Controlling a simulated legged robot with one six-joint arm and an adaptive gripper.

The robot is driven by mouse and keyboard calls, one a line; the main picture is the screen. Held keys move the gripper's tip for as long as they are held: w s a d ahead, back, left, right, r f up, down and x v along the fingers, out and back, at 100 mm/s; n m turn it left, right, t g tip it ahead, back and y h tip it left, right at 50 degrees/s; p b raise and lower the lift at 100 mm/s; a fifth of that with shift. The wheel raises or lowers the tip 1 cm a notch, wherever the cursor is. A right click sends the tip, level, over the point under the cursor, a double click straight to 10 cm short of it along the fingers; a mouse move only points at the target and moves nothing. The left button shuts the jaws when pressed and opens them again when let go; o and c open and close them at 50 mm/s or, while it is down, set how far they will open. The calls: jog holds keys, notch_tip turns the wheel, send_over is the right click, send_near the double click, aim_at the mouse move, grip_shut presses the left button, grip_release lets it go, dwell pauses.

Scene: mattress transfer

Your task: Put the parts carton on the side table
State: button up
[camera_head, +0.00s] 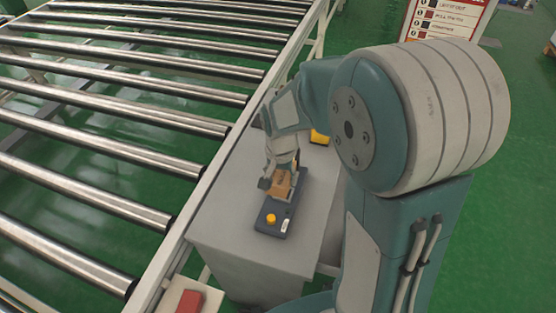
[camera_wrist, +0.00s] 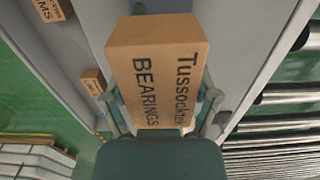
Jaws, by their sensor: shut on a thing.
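The parts carton is a brown box printed "Tussocktek BEARINGS" in the wrist view (camera_wrist: 157,75); a small part of the carton (camera_head: 282,184) shows in the head view. My gripper (camera_head: 277,183) is shut on it, with a finger on each side in the wrist view. In the head view the carton is over the grey side table (camera_head: 218,215), in front of or above a dark blue box with a yellow button (camera_head: 270,218). Whether it touches anything below cannot be told. My fingers hide part of the carton.
A roller conveyor (camera_head: 120,140) runs along the table's left side. A yellow item (camera_head: 320,137) is near the table's far end, partly behind my arm. A red block (camera_head: 190,301) is at the front. Two other brown cartons (camera_wrist: 48,9) (camera_wrist: 93,81) show left in the wrist view.

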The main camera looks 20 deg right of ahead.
jog(key=w+a+f, duration=0.4)
jog(key=w+a, duration=0.2)
jog(key=a, duration=0.1)
send_over(242, 188)
jog(key=d, duration=0.1)
jog(key=f, duration=0.4)
jog(key=shift+s+d+f, duration=0.1)
jog(key=shift+s+f, duration=0.15)
jog(key=shift+f, duration=0.15)
jog(key=shift+w+a+f, duration=0.1)
jog(key=shift+a+f, duration=0.1)
jog(key=shift+a, duration=0.1)
jog(key=f, duration=0.1)
jog(key=a+f, duration=0.1)
jog(key=f, duration=0.1)
jog(key=shift+w+f, duration=0.1)
jog(key=shift+d+f, duration=0.15)
jog(key=shift+d, duration=0.3)
jog(key=o, duration=1.2)
jog(key=shift+c, duration=0.2)
jog(key=shift+a, duration=0.2)
jog(key=shift+a, duration=0.1)
